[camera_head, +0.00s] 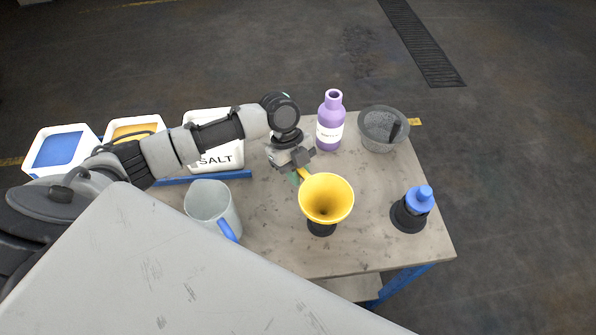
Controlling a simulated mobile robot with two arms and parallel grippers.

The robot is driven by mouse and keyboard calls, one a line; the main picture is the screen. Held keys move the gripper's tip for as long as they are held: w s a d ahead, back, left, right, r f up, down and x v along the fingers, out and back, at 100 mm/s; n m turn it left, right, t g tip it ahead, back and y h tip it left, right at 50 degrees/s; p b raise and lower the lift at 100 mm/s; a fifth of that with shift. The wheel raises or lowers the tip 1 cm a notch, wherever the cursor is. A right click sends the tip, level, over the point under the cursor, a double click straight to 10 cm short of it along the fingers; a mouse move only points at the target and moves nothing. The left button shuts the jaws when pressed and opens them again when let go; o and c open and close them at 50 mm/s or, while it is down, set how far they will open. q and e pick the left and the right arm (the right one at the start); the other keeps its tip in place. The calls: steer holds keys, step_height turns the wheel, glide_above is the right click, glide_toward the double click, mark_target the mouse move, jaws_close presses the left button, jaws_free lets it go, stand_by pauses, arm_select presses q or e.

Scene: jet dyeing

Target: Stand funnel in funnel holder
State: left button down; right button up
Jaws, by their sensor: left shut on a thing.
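A yellow funnel (326,198) is upright with its wide mouth facing up, near the middle of the table. Below it a black round base (321,229), which looks like the funnel holder, stands on the table. The funnel hides the holder's top, so I cannot tell whether the spout is inside it or just above. My left gripper (300,173) reaches in from the left and is shut on the funnel at its far left rim. My right gripper is not in view.
A grey jug (210,203) with a blue handle stands left of the funnel. A purple bottle (330,122) and grey mortar-like bowl (379,131) stand behind. A blue-topped item in a black holder (409,214) stands right. White bins, one labelled SALT (225,158), line the left.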

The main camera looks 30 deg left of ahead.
arm_select(q)
steer(key=shift+f+b, duration=0.3)
steer(key=shift+f, duration=0.35)
steer(key=c, duration=1)
jaws_free()
